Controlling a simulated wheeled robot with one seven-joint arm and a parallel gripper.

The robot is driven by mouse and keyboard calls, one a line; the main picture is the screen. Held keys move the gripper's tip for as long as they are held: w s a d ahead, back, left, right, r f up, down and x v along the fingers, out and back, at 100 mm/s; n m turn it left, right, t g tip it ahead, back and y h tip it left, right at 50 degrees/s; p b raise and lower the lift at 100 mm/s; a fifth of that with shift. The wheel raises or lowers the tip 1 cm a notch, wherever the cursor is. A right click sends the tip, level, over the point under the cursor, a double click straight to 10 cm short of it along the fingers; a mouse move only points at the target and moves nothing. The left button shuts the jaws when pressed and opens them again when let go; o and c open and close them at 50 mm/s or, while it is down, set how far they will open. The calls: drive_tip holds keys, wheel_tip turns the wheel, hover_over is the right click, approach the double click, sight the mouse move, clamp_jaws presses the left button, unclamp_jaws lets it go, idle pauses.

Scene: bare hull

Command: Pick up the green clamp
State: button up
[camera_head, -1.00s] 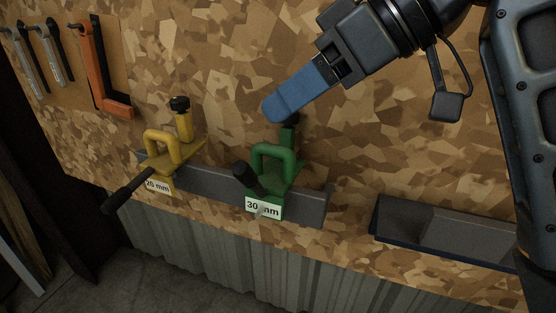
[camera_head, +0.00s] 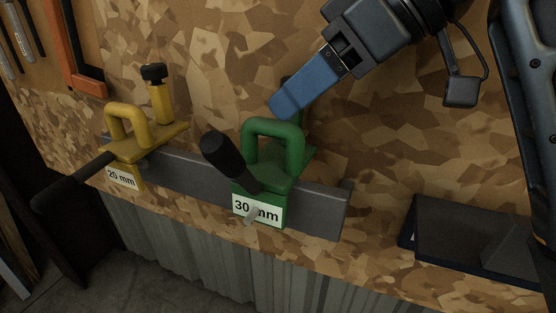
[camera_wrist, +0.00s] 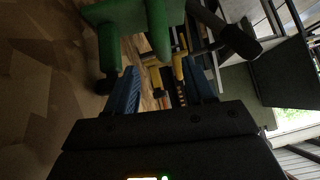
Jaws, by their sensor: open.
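The green clamp (camera_head: 272,153) hangs on a grey rail on the chipboard wall, with a white "30 mm" label below its handle and a black grip pointing up and left. My gripper (camera_head: 285,106) has blue fingers and is just above and behind the clamp's handle, apart from it as far as I can tell. In the wrist view the green clamp (camera_wrist: 128,22) fills the top, ahead of the two spread blue fingers of my gripper (camera_wrist: 163,88). Nothing is between the fingers. In the head view one finger hides most of the other.
A yellow clamp (camera_head: 132,140) labelled "20 mm" hangs left of the green one on the same grey rail (camera_head: 322,212). An orange tool (camera_head: 66,50) hangs at upper left. A dark tray (camera_head: 455,238) is at lower right.

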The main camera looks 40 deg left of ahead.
sight(275, 119)
drive_tip(key=shift+s+d+p+x, duration=0.1)
drive_tip(key=shift+p+x, duration=0.05)
drive_tip(key=shift+x, duration=1.65)
drive_tip(key=shift+s+d+p+x, duration=0.1)
drive_tip(key=shift+p+x, duration=0.05)
drive_tip(key=shift+x, duration=1.6)
drive_tip(key=shift+f, duration=0.1)
drive_tip(key=shift+c, duration=0.5)
clamp_jaws()
